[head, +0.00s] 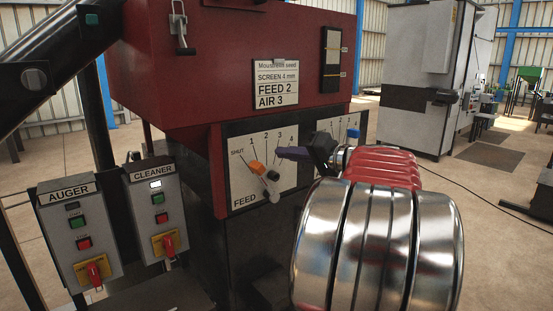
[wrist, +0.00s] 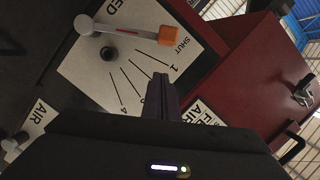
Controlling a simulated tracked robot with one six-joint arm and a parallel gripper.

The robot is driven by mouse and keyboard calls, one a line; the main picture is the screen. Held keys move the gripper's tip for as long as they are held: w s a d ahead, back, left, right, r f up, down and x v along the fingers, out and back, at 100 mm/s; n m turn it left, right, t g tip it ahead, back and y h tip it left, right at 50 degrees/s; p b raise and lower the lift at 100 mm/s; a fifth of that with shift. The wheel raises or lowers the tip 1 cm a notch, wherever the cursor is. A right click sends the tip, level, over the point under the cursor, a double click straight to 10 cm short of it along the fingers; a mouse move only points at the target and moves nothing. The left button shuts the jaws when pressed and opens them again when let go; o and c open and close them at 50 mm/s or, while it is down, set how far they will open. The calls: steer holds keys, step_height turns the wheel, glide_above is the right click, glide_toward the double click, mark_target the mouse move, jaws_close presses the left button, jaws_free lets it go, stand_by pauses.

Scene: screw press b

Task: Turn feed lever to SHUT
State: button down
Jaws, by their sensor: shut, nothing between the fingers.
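The feed lever (head: 262,178) is a pale arm with an orange tip, standing off the white FEED dial plate (head: 242,188), which is marked SHUT and 1 to 4. In the head view it leans up and left. In the wrist view the orange tip of the lever (wrist: 168,35) appears beside the SHUT label; because it stands off the plate, its exact mark is hard to tell. My gripper (head: 281,152) is shut and empty, with purple fingers, right of the orange tip and apart from it. In the wrist view my fingertips (wrist: 161,76) are over the numbered side of the plate.
The AIR dial (head: 349,130) with a blue-tipped lever is to the right, partly behind my gripper. A card (head: 276,85) above reads FEED 2, AIR 3. AUGER (head: 80,230) and CLEANER (head: 158,205) switch boxes stand left. The red housing (head: 200,60) overhangs the dials.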

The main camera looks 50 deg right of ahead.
steer(key=s+r, duration=0.1)
steer(key=s, duration=0.7)
steer(key=shift+s, duration=0.15)
stand_by(0.6)
steer(key=w+a+f+n+g+y, duration=0.1)
steer(key=w+a+f+g, duration=0.2)
steer(key=a, duration=0.6)
steer(key=w+a+f+n+g+y, duration=0.25)
steer(key=a+f, duration=0.25)
steer(key=a, duration=0.5)
steer(key=w+a+f+n+g+y, duration=0.15)
steer(key=w+a+f, duration=0.25)
steer(key=a, duration=0.5)
steer(key=s+a+f+n+g+h, duration=0.2)
steer(key=s+a+f, duration=0.3)
steer(key=a, duration=0.4)
steer(key=s+a+f+n+g+h, duration=0.1)
steer(key=s+a+f+n+h, duration=0.2)
steer(key=s+a+f, duration=0.3)
steer(key=s+a+n, duration=0.1)
steer(key=s+a, duration=0.1)
steer(key=a, duration=0.1)
steer(key=shift+g, duration=0.4)
